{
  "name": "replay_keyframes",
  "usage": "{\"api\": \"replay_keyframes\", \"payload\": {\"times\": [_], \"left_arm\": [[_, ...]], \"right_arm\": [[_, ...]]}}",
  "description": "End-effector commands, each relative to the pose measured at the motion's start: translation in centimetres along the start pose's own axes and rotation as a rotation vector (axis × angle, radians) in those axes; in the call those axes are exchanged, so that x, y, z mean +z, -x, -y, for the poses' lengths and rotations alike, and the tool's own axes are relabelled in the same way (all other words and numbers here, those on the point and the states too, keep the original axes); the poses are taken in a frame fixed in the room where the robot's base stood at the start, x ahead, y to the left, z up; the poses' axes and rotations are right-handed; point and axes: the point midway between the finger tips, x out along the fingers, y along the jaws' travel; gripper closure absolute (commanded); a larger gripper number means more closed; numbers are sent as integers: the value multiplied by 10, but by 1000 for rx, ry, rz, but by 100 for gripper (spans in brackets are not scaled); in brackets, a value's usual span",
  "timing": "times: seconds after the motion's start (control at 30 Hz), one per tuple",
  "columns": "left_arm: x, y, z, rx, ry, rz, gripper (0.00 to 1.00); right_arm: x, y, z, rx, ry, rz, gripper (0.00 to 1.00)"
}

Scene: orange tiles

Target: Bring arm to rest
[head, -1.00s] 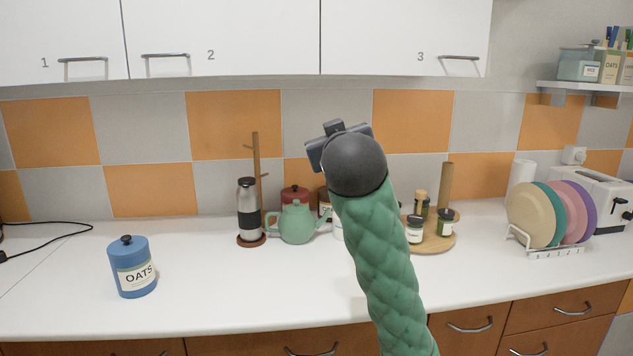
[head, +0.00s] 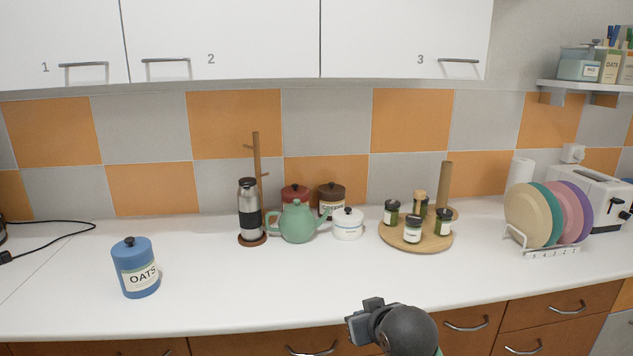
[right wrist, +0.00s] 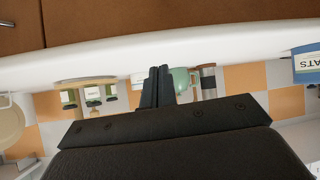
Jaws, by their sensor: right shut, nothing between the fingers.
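My right gripper (head: 366,322) is low in the head view, in front of the counter's front edge. Its fingers are shut with nothing between them, as the right wrist view also shows (right wrist: 157,86). The right arm is mostly out of the head view below. My left gripper is not in view.
The white counter (head: 230,300) holds a blue oats jar (head: 136,268), a green teapot (head: 297,222), a steel flask (head: 249,210), a wooden tray (head: 416,244) with several small jars, and a plate rack (head: 545,250). Cabinets (head: 220,40) hang above. The counter's front middle is clear.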

Motion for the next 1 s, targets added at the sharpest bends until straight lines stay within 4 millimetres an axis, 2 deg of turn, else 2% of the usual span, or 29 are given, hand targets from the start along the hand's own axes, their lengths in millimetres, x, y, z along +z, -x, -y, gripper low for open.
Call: {"api": "replay_keyframes", "payload": {"times": [0.1, 0.57, 0.77, 1.0], "left_arm": [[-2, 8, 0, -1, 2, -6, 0], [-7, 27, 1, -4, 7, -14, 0], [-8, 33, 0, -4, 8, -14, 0], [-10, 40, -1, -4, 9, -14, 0]], "right_arm": [[44, 0, 0, -4, -24, 70, 100], [211, 14, 12, -23, -99, 352, 100], [284, 34, 26, -40, -124, 482, 100], [364, 70, 50, -68, -149, 633, 100]]}}
